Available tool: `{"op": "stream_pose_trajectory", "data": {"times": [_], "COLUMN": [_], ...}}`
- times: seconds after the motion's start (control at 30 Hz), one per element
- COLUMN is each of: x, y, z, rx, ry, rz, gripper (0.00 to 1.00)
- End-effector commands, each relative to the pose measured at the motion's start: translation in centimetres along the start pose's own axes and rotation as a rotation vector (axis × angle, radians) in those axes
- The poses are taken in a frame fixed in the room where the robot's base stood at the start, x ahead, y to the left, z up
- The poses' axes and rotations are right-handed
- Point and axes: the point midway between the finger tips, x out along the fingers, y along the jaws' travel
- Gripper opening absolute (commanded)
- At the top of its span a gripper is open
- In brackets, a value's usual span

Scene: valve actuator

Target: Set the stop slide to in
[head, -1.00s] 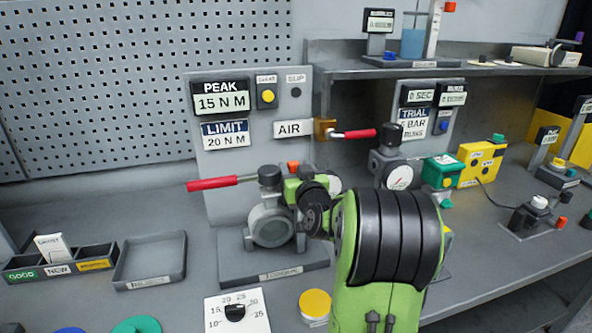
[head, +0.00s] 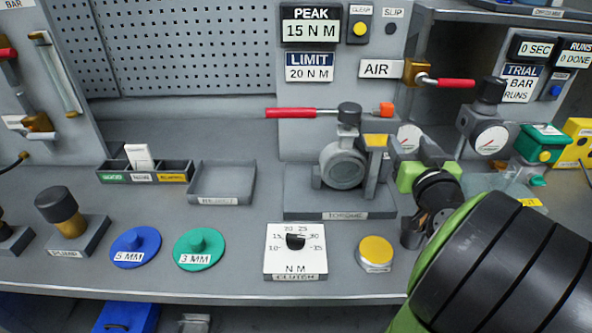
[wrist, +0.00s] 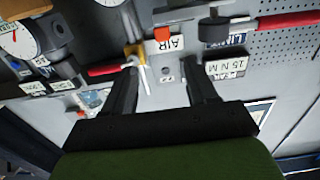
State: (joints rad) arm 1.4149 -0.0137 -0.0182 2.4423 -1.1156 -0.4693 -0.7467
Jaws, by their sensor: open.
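The valve actuator (head: 343,165) stands on a grey base labelled TORQUE, with a red lever (head: 290,113) pointing left. A small orange block (head: 383,109) is at the upper right of the actuator. It may be the stop slide, but no label confirms this. It also shows in the wrist view (wrist: 162,34), beyond the fingertips. My gripper (wrist: 162,70) is open, its two dark fingers apart with nothing held between them. In the head view my green and black arm comes from the lower right, its wrist just right of the actuator; the fingers are hard to make out there.
An air valve with a red handle (head: 456,83) and a gauge (head: 490,140) stand right of the actuator. In front are the NM clutch dial (head: 295,262), a yellow disc (head: 376,252) and a green disc (head: 199,250). An empty tray (head: 222,183) is to the left.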

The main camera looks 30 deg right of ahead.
Motion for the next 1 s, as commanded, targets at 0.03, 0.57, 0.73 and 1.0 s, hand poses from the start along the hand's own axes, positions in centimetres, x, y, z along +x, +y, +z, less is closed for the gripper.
{"op": "stream_pose_trajectory", "data": {"times": [0.03, 0.57, 0.73, 1.0], "x": [-1.2, -2.0, -3.6, -7.2], "y": [0.1, -12.0, -15.5, -19.9], "z": [0.2, -1.7, -2.3, -3.5], "rx": [-0.002, -0.07, -0.105, -0.171], "ry": [0.003, -0.274, -0.382, -0.562], "rz": [0.006, -0.305, -0.39, -0.492], "gripper": [0.57, 0.57, 0.57, 0.57]}}
